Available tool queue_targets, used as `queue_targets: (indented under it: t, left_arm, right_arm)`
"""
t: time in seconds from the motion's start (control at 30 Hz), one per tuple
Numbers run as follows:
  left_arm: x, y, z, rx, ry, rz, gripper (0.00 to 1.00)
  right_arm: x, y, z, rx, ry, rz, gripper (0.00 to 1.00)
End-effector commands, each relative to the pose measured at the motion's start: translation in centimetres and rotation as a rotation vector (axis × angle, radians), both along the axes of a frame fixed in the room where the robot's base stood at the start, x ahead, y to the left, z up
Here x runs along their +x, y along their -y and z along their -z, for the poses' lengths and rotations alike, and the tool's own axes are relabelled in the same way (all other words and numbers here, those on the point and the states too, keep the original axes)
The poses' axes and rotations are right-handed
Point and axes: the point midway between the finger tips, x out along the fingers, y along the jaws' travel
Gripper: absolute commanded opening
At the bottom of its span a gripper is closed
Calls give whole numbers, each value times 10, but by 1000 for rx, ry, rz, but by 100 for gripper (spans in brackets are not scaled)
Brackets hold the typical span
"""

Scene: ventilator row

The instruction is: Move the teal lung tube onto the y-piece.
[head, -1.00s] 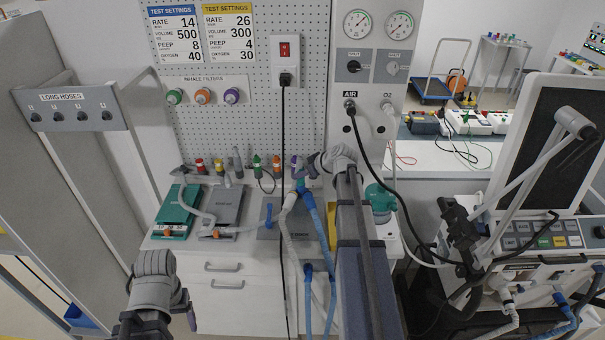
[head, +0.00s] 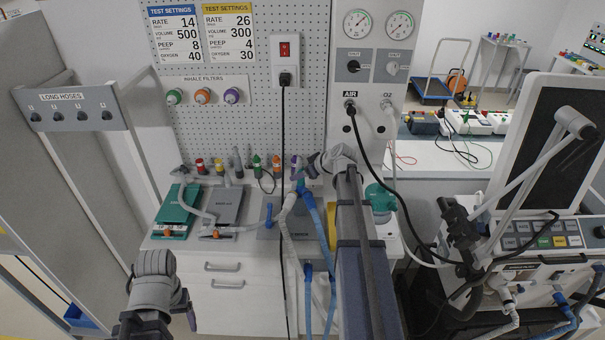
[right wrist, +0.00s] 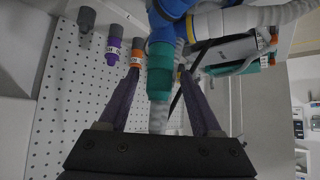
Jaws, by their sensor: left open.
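The teal lung tube's cuff (right wrist: 160,75) shows in the right wrist view, with grey corrugated hose below it. Its upper end meets the blue y-piece (right wrist: 166,45); the two look joined in line, but how deep I cannot tell. My right gripper (right wrist: 160,80) has one finger on each side of the cuff, with narrow gaps, so it looks open around it. In the head view the blue y-piece (head: 301,186) is small beside my right gripper (head: 307,166), and the cuff is hard to make out. My left gripper (head: 183,306) is open and empty at lower left, away from the tubes.
A teal test lung (head: 175,215) and a grey test lung (head: 222,205) lie on the cabinet top. Coloured connectors stand along the pegboard. A black cable (head: 283,130) hangs just left of the y-piece. Blue hoses (head: 318,225) run down from it. The ventilator (head: 535,240) stands at right.

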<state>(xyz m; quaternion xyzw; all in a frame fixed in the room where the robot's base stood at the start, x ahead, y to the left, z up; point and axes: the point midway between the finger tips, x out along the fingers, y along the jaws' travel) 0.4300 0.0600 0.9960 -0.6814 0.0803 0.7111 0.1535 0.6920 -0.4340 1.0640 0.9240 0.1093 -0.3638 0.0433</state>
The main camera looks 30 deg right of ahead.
Motion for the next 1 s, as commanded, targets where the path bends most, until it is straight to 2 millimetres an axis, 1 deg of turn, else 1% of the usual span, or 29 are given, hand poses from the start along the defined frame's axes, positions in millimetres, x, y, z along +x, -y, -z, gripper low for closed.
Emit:
queue_targets:
  t: [0.3,0.47,0.67,0.83,0.9,1.0]
  left_arm:
    - [0,0,-1,0,0,-1,73]
    - [0,0,-8,0,0,-1,73]
    - [0,0,-28,0,0,0,73]
    - [0,0,-47,0,0,0,73]
    - [0,0,-52,0,0,0,73]
    - [0,0,-55,0,0,-1,73]
  right_arm:
    - [0,0,-1,0,0,0,73]
    - [-6,1,-8,0,0,1,73]
    - [-25,5,-28,1,0,2,73]
    - [-45,10,-47,1,1,2,73]
    - [-51,11,-52,1,0,2,73]
    - [-56,13,-55,-1,0,1,73]
